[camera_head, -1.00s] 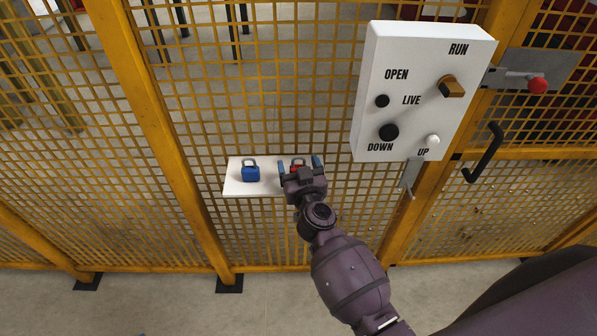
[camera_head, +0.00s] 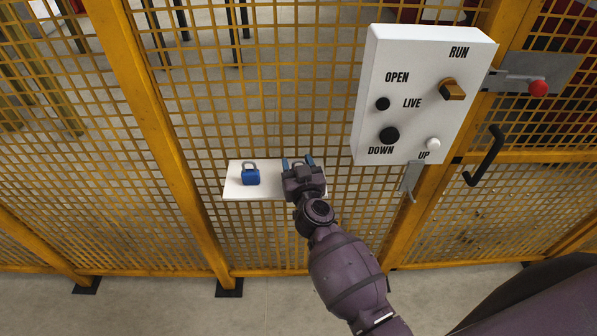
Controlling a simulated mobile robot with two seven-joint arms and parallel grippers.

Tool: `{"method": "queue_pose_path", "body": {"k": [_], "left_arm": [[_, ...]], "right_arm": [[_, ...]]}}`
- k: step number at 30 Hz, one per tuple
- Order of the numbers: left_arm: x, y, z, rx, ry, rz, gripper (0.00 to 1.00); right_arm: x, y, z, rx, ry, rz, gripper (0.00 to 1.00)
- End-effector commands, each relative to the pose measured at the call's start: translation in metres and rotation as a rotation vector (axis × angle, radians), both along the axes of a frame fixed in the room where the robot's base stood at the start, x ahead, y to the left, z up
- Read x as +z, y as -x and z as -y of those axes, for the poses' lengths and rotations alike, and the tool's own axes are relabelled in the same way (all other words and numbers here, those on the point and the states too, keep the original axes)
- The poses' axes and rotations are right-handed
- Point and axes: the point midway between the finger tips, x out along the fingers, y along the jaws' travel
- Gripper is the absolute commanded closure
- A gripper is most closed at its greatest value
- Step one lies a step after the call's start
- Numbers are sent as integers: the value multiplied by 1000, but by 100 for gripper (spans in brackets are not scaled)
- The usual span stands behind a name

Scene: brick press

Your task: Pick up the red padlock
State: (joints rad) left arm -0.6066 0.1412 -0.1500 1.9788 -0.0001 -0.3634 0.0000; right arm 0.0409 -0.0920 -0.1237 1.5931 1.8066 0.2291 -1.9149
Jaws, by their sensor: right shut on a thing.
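My right gripper (camera_head: 297,160) is at the right end of a small white shelf (camera_head: 236,188) on the mesh fence. Its blue-tipped fingers are shut on the red padlock (camera_head: 297,164). The gripper hides nearly all of the padlock; only a bit of its grey shackle shows between the fingers. I cannot tell whether the padlock still touches the shelf. My left gripper is not in view.
A blue padlock (camera_head: 251,176) stands on the shelf, left of my right gripper. A white control box (camera_head: 420,100) with knobs and buttons juts out above and to the right. A black door handle (camera_head: 486,156) and yellow fence posts (camera_head: 160,140) are nearby.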

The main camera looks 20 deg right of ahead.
Motion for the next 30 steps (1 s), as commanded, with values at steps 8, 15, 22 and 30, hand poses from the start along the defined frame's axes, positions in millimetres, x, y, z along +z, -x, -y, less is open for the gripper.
{"method": "queue_pose_path", "body": {"k": [8, 15, 22, 30], "left_arm": [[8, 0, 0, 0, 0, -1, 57], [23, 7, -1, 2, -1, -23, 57], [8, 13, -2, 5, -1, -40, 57], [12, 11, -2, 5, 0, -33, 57]], "right_arm": [[7, 3, -1, 1, 3, 0, 82], [34, 4, -1, 2, 2, -1, 82], [53, 4, -1, 3, 2, 4, 82], [70, 28, -8, 1, 2, -1, 82]]}}
